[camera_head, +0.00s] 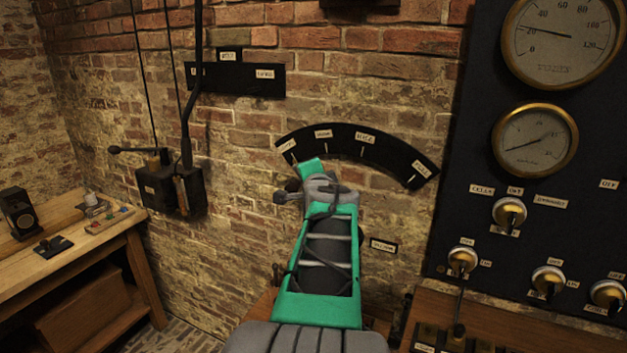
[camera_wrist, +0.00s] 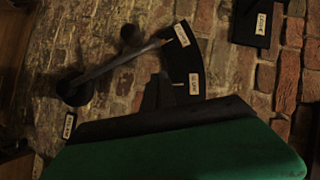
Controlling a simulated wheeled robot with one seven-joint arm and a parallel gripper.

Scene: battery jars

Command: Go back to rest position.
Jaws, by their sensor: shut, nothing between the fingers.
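My arm, green and grey, reaches up from the bottom middle of the head view, and its grey wrist stands in front of the brick wall below a black curved scale (camera_head: 343,137). My gripper (camera_wrist: 165,84) shows in the wrist view as a dark shape above a green housing; it is shut and holds nothing. The wrist view also shows part of the curved scale (camera_wrist: 187,62) and a dark lever (camera_wrist: 112,68) on a round pivot, its tip reaching the scale. In the head view my arm hides most of this lever.
A dark gauge panel (camera_head: 464,215) with knobs fills the right. A wooden bench (camera_head: 75,250) with small items stands at the left. A black wall box (camera_head: 170,190) with a lever hangs between bench and scale. A wooden ledge (camera_head: 530,325) lies low at right.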

